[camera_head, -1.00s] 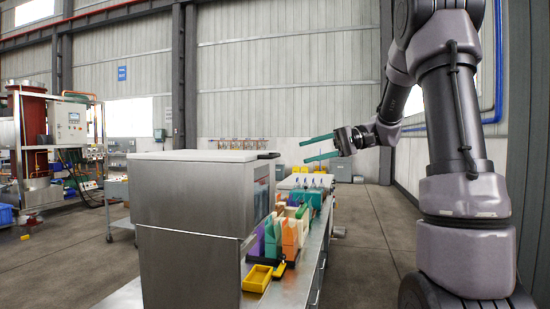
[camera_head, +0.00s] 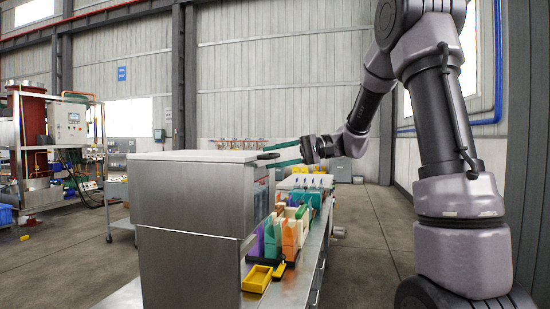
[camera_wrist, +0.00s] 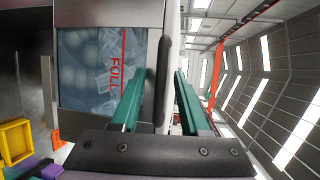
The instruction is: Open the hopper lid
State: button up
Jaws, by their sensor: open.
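The hopper is a steel box (camera_head: 190,205) on the bench. Its white lid (camera_head: 195,155) lies flat and closed on top, with a dark handle (camera_head: 268,155) sticking out at the right end. My gripper (camera_head: 266,158) is open at that end, one finger above handle level and one below. In the wrist view my gripper (camera_wrist: 158,76) has its two green fingers either side of the black handle (camera_wrist: 163,72), with visible gaps. The lid edge (camera_wrist: 173,20) shows beside it. Contact with the handle cannot be seen.
The hopper's window (camera_wrist: 95,65) shows ice and a red FULL mark. On the steel bench (camera_head: 290,293) are a yellow tray (camera_head: 257,279) and several coloured holders (camera_head: 290,235) below my gripper. The floor right of the bench is clear.

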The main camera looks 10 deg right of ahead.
grip_shut()
jog(key=shift+f, duration=0.1)
